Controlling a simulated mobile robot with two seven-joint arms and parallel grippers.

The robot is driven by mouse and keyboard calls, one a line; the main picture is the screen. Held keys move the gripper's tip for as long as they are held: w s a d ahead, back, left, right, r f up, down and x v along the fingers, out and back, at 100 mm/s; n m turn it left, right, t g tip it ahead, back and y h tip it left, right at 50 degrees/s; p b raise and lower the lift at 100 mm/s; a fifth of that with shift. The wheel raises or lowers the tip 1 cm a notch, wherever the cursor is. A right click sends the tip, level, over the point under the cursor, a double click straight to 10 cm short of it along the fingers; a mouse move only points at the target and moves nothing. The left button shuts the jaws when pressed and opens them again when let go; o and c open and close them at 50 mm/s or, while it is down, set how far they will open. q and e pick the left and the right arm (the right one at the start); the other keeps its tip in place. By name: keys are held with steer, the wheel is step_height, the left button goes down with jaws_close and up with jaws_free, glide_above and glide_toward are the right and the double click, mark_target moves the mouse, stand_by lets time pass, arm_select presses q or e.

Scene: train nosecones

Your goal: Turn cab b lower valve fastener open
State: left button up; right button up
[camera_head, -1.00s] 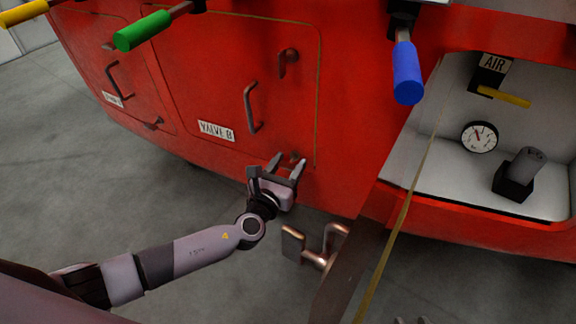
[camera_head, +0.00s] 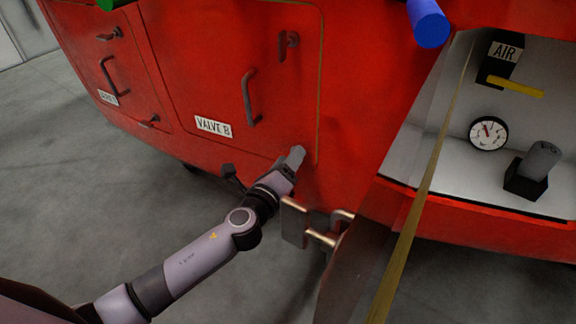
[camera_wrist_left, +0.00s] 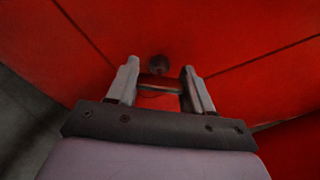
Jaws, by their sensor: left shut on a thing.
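The cab b lower valve fastener (camera_wrist_left: 158,83) is a dark reddish bar with a round pivot behind it on the red panel, in the left wrist view. My left gripper (camera_wrist_left: 160,80) has its two grey fingers on either side of the bar and is shut on it. In the head view my left gripper (camera_head: 294,159) reaches the lower right corner of the valve B door (camera_head: 190,60) and hides the fastener. The upper fastener (camera_head: 288,43) shows on the door, above and right of the dark door handle (camera_head: 251,98). My right gripper is not in view.
The VALVE B label (camera_head: 213,126) is left of the gripper. Copper-coloured brackets (camera_head: 310,228) and a brown panel edge stand just right of my arm. An open bay with a gauge (camera_head: 488,133) is further right. A blue handle (camera_head: 428,22) hangs at the top.

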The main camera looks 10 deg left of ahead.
arm_select(q)
steer(key=n+b, duration=0.1)
steer(key=n, duration=0.2)
steer(key=shift+f+n, duration=0.15)
steer(key=shift+n, duration=0.25)
steer(key=n, duration=0.2)
steer(key=shift+n, duration=1)
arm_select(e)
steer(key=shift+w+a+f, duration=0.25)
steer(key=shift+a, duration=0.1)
arm_select(q)
steer(key=o, duration=1)
steer(key=shift+o, duration=0.2)
